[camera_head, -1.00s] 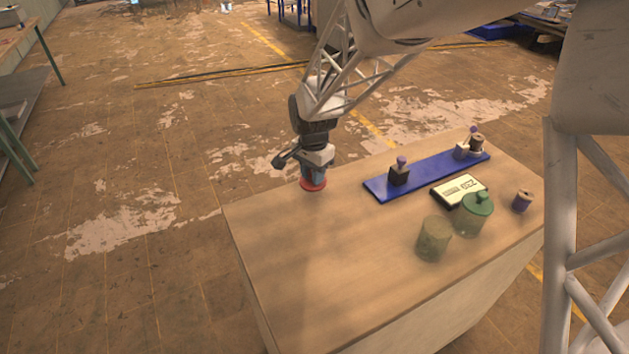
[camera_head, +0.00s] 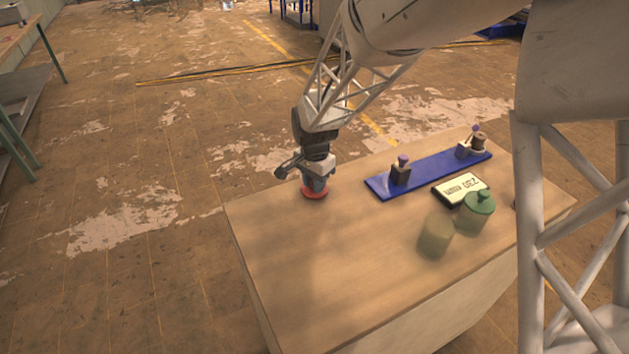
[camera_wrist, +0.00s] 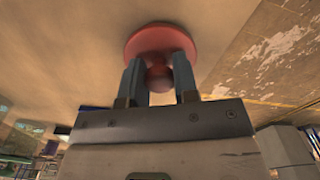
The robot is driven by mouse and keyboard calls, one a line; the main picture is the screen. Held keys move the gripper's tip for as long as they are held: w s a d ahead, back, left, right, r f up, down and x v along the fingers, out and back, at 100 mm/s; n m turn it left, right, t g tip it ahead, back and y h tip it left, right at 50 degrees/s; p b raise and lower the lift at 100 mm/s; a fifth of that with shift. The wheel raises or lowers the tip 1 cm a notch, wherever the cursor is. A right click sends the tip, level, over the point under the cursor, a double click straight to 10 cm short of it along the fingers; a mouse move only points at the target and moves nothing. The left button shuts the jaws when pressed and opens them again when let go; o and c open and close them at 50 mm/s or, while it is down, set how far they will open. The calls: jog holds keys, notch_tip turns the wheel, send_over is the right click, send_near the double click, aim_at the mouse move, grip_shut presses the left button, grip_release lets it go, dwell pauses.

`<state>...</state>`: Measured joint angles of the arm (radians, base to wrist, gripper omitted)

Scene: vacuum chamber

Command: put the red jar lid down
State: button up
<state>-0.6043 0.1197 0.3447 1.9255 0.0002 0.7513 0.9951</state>
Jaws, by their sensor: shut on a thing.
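The red jar lid (camera_head: 315,194) is a round disc with a knob. It is at the left rear of the wooden table (camera_head: 330,270), beneath my gripper (camera_head: 316,186). In the wrist view my gripper (camera_wrist: 159,75) has its two fingers shut on the knob of the lid (camera_wrist: 157,40), with the disc beyond the fingertips. The lid is at or very close to the tabletop; I cannot tell whether it touches. A green jar with no lid on it (camera_head: 435,236) stands at the table's right. Beside it is a green jar with a green lid (camera_head: 476,211).
A blue board (camera_head: 430,175) with small clamp-like fixtures lies along the rear of the table. A display with digits (camera_head: 460,189) sits in front of it. The front left of the tabletop is clear. My arm's lattice link crosses the right side of the view.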

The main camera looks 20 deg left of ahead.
jog(key=o, duration=0.9)
jog(key=shift+f, duration=0.1)
jog(key=shift+r, duration=0.2)
notch_tip(320, 180, up, 12)
dwell(0.5)
dwell(0.4)
